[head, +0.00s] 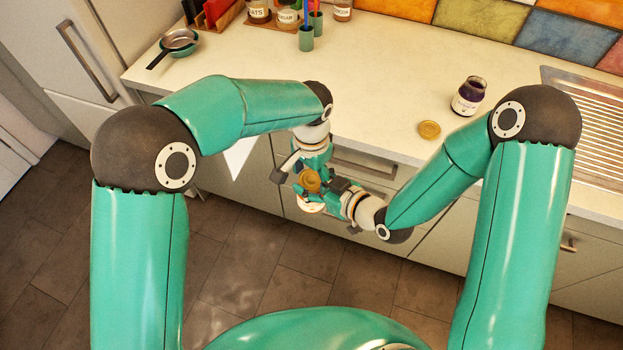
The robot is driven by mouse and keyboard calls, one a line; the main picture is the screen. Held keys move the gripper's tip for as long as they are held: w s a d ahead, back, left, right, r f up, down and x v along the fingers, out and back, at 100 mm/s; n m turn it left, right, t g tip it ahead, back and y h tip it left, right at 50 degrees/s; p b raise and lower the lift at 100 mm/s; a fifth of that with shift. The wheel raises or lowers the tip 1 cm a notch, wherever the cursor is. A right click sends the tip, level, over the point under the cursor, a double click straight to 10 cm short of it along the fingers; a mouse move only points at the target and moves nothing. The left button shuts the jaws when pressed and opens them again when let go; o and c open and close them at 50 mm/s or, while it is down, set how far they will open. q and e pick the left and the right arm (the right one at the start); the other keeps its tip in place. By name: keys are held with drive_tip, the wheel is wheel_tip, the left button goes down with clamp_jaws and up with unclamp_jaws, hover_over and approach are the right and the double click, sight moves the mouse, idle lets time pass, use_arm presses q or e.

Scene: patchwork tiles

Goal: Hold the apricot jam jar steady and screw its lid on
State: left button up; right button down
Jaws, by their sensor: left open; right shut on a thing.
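The apricot jam jar (311,206), with a pale and orange label, is held in the air in front of the counter's edge. A gold round disc that looks like its lid (310,179) sits at the jar's top; how well it is seated cannot be told. My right gripper (320,197) comes in from the right and is shut on the jar. My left gripper (311,174) is open, close above the jar, its fingers spread near the lid. Much of the jar is hidden by the grippers.
On the counter (375,75) stand a dark purple jam jar (468,95) and a loose gold lid (429,129). Pans (179,41), labelled jars (288,17) and a green cup (306,39) are at the back. A ribbed drainer (590,110) is at right. The counter's middle is clear.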

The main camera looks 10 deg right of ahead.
use_arm(q)
drive_tip(key=shift+c, duration=0.2)
drive_tip(key=c, duration=1)
drive_tip(key=shift+a+m, duration=0.1)
drive_tip(key=shift+m, duration=1.6)
drive_tip(key=o, duration=1.3)
drive_tip(key=shift+r, duration=0.1)
drive_tip(key=shift+r, duration=2.2)
